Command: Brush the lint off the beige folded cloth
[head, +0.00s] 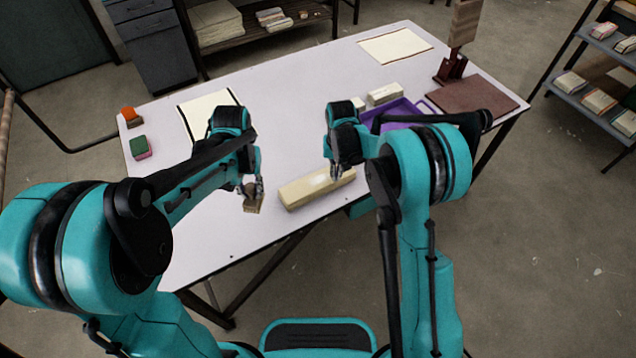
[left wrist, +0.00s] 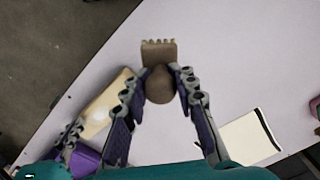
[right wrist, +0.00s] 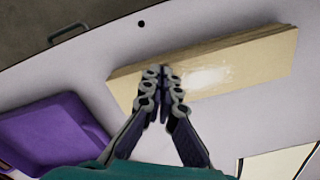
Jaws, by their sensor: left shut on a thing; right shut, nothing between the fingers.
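The beige folded cloth (head: 306,190) lies as a long flat block near the table's front edge, with a pale lint patch on its top. The patch (right wrist: 207,78) shows clearly in the right wrist view. My left gripper (head: 252,190) is shut on a brown brush (head: 253,205), held left of the cloth and apart from it. In the left wrist view the brush (left wrist: 158,55) has its bristled end pointing away from the fingers. My right gripper (head: 336,174) is shut and empty at the cloth's right end. In the right wrist view its fingertips (right wrist: 163,75) overlap the cloth's edge; contact is unclear.
A purple tray (head: 428,108) and pale folded cloths (head: 384,94) stand behind my right arm. A brown board (head: 472,97) lies at the right. The table's middle is mostly clear.

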